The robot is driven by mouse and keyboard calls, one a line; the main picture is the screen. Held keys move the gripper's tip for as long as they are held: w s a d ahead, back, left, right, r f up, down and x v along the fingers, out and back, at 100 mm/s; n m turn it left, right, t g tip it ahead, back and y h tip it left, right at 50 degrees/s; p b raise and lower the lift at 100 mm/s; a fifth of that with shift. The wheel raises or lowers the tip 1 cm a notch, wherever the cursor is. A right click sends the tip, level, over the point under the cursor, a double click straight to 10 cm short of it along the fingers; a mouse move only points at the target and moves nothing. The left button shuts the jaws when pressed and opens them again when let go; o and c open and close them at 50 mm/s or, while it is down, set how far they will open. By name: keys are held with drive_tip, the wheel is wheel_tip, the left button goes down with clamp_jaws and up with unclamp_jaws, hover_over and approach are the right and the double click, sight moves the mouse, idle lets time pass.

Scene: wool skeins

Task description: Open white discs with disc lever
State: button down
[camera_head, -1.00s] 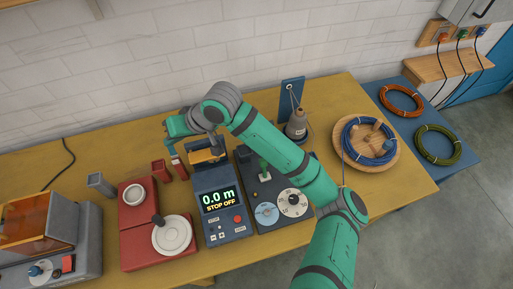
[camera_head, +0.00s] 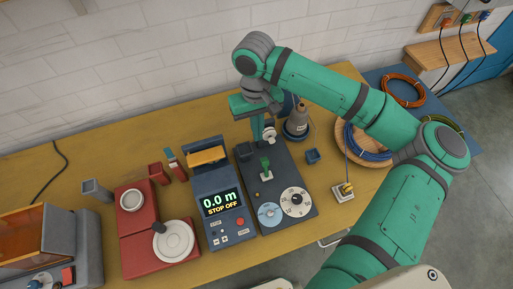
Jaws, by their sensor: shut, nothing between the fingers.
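The dark tension panel (camera_head: 285,178) lies flat on the table. A short green lever (camera_head: 266,169), probably the disc lever, stands upright near its middle. Small white discs (camera_head: 269,133) show at the panel's far end, partly hidden behind my gripper. My gripper (camera_head: 258,137) points down over the far end of the panel, shut and empty, just left of the discs and beyond the lever. I cannot tell whether it touches the discs; it looks apart from the lever. Whether the discs are open or closed is too small to tell.
A blue counter (camera_head: 226,184) reading 0.0 m stands left of the panel. The panel bears a blue dial (camera_head: 269,214) and a white dial (camera_head: 295,202). A wooden tray (camera_head: 376,178) sits further right.

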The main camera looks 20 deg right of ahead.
sight(265, 167)
drive_tip(key=f, duration=0.6)
drive_tip(key=s+f, duration=0.1)
drive_tip(key=f, duration=0.3)
drive_tip(key=shift+d+r, duration=0.1)
drive_tip(key=shift+d, duration=0.05)
idle(0.3)
